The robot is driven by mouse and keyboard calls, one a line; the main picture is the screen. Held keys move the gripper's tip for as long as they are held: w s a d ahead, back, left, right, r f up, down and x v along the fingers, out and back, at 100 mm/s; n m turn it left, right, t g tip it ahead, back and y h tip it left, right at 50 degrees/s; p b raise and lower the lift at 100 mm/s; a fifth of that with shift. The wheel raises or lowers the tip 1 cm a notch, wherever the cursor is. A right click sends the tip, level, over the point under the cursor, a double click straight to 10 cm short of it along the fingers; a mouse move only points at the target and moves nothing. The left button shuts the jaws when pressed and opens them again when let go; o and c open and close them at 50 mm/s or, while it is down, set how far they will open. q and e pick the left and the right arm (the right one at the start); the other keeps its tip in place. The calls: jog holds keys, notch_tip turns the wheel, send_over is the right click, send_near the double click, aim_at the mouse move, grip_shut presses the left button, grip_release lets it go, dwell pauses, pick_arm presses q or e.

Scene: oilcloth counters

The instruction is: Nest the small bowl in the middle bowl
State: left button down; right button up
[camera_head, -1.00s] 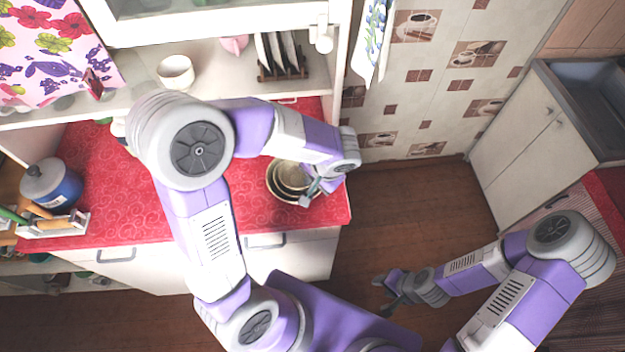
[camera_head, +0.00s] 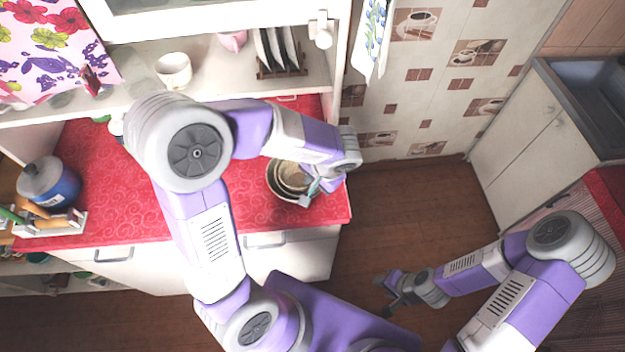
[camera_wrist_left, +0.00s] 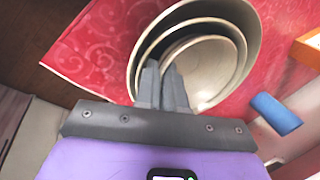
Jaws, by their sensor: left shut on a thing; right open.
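Pale bowls sit one inside another at the right end of the red counter. In the left wrist view I see the large outer bowl (camera_wrist_left: 240,8), the middle bowl (camera_wrist_left: 146,52) inside it and the small bowl (camera_wrist_left: 212,66) innermost. The stack's outer bowl also shows in the head view (camera_head: 272,183), partly hidden by my left wrist. My left gripper (camera_wrist_left: 163,72) is shut on the small bowl's near rim. Whether the small bowl rests on the middle bowl's bottom cannot be told. My right gripper (camera_head: 384,291) is open and empty over the floor.
The red counter (camera_head: 100,190) is mostly clear left of the bowls. A blue canister (camera_head: 52,184) stands at its far left. A shelf above holds a white cup (camera_head: 174,71) and a plate rack (camera_head: 280,55). A blue object (camera_wrist_left: 275,113) lies near the bowls.

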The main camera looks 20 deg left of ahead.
pick_arm(q)
jog(key=shift+f, duration=0.15)
jog(key=c, duration=1.2)
grip_release()
jog(key=shift+s+a, duration=0.1)
jog(key=shift+o, duration=0.2)
jog(key=shift+f, duration=0.1)
jog(key=p+v, duration=0.1)
jog(key=v, duration=0.7)
jog(key=shift+a, duration=0.1)
